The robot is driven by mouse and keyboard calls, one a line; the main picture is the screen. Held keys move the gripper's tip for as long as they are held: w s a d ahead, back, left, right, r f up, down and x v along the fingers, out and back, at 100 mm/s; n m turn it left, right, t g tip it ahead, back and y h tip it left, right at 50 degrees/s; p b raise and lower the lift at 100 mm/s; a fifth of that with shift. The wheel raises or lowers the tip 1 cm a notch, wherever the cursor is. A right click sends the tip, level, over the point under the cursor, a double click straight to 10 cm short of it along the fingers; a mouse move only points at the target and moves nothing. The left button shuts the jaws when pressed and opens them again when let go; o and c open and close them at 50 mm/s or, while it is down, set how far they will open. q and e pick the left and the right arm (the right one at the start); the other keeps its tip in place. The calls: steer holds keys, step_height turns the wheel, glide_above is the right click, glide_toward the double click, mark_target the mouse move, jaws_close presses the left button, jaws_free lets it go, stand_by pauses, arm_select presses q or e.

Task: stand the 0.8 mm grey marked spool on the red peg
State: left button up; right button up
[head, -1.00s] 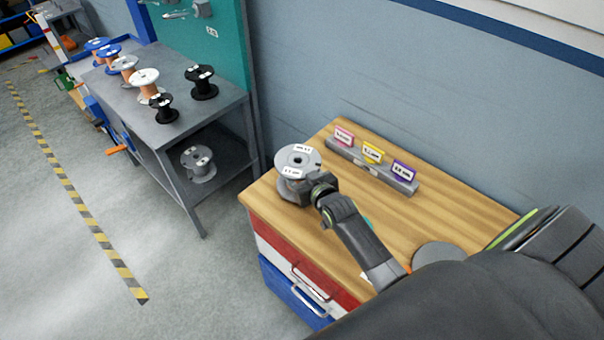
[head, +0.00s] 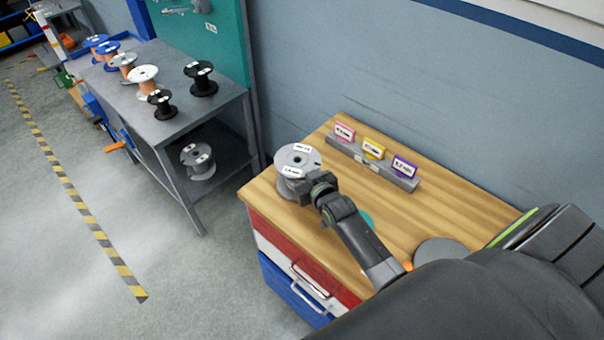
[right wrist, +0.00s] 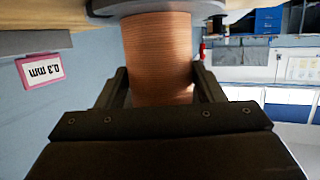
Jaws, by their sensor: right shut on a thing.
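A grey-flanged spool (head: 292,158) with white labels on its top is upright at the far left corner of the wooden bench top. Its label text is too small to read surely. My right gripper (head: 305,188) is shut on its core from the near side. The right wrist view shows the copper winding (right wrist: 158,50) between the two fingers (right wrist: 162,88), with a grey flange (right wrist: 160,8) close to the wood. I cannot tell whether the spool touches the bench. No red peg shows in either view. My left gripper is not in view.
A grey rack (head: 372,165) with pink, yellow and purple labels stands behind on the bench (head: 470,205). A grey disc (head: 440,252) and a teal thing (head: 367,218) are partly hidden by my arm. The grey shelf table (head: 215,110) at left holds several spools.

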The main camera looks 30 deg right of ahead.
steer(key=shift+s+f, duration=0.2)
steer(key=shift+f, duration=0.2)
steer(key=o, duration=1.5)
steer(key=shift+w, duration=0.1)
steer(key=shift+r, duration=0.1)
steer(key=b+v, duration=0.2)
steer(key=v, duration=1.5)
steer(key=shift+r, duration=0.1)
steer(key=shift+a, duration=0.1)
